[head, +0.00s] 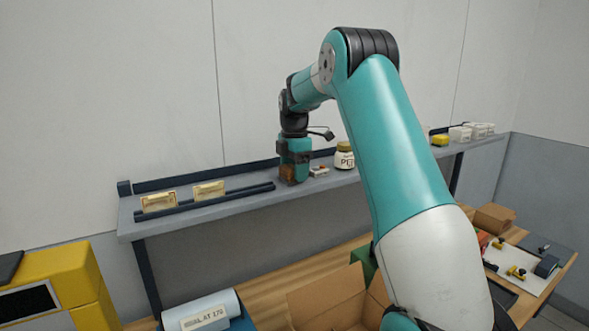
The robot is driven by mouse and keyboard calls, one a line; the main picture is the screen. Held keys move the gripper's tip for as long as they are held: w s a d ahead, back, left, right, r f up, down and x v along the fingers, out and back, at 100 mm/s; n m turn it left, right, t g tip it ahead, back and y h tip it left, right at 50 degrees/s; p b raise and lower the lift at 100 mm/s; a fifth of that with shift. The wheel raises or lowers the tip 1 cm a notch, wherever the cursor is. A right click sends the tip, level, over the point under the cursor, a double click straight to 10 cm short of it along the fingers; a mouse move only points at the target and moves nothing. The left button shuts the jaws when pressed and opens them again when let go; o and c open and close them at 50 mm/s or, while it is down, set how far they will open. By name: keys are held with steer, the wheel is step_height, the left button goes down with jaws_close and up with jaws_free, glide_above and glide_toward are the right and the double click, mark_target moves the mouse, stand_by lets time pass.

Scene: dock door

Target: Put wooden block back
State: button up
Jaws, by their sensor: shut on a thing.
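My gripper (291,178) points down at the grey shelf (225,208) along the back wall. It is shut on a small brown piece, the wooden block (287,172), which shows at the lower left of the gripper. The gripper and block are low over the shelf, right of the dark rail. I cannot tell whether the block touches the shelf. Much of the block is hidden by the gripper.
Two cream packets (158,203) stand at the dark rail (220,197). A small white item (319,171) and a labelled jar (344,157) are close on the gripper's right. Below are an open cardboard box (325,300), a blue-grey roll (203,310) and a yellow machine (62,285).

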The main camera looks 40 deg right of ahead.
steer(key=o, duration=0.9)
steer(key=shift+f, duration=0.1)
step_height(320, 180, up, 12)
steer(key=shift+r, duration=0.2)
steer(key=shift+b, duration=0.3)
